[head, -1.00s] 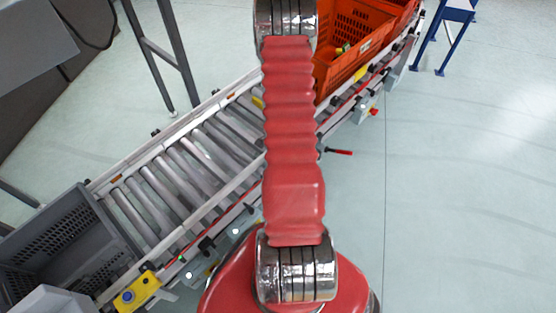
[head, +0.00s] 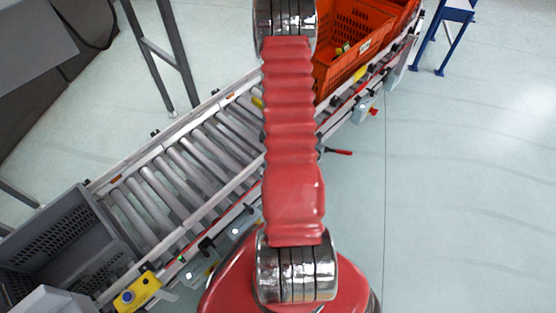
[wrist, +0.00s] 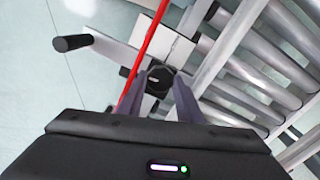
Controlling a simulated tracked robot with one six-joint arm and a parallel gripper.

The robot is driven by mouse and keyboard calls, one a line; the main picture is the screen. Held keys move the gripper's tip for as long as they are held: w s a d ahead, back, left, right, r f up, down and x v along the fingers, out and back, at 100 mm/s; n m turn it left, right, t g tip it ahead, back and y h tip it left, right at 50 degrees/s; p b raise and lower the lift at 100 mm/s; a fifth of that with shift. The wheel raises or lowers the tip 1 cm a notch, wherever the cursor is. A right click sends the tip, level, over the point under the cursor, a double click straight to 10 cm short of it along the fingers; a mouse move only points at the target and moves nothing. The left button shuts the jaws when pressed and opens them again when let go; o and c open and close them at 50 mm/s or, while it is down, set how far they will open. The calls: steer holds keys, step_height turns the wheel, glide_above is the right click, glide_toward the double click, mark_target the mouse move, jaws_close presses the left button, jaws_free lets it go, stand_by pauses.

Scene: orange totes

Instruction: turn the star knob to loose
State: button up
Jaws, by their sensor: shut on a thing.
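The black star knob (wrist: 159,75) is in the middle of the wrist view, beside the conveyor's side rail. My gripper (wrist: 160,90) reaches to it from below in the picture, with one dark finger on each side. The fingers are shut on the knob and cover part of its sides. The angle of the knob is hard to read. In the head view my red arm hides the gripper and the knob.
A roller conveyor (head: 172,172) runs diagonally, with orange totes (head: 348,48) at its upper end and a grey crate (head: 62,240) at its lower left. In the wrist view a black handle (wrist: 73,43) sticks out left of the knob, and a red strip (wrist: 148,48) passes close by.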

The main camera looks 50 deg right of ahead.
steer(key=n, duration=0.4)
steer(key=shift+s+a+f, duration=0.15)
steer(key=shift+s+a, duration=0.05)
steer(key=shift+s, duration=0.2)
steer(key=n, duration=0.8)
steer(key=shift+w+d, duration=0.15)
steer(key=shift+w+n, duration=0.15)
steer(key=shift+n, duration=1.95)
steer(key=o, duration=1)
steer(key=shift+o, duration=0.2)
steer(key=shift+r, duration=0.3)
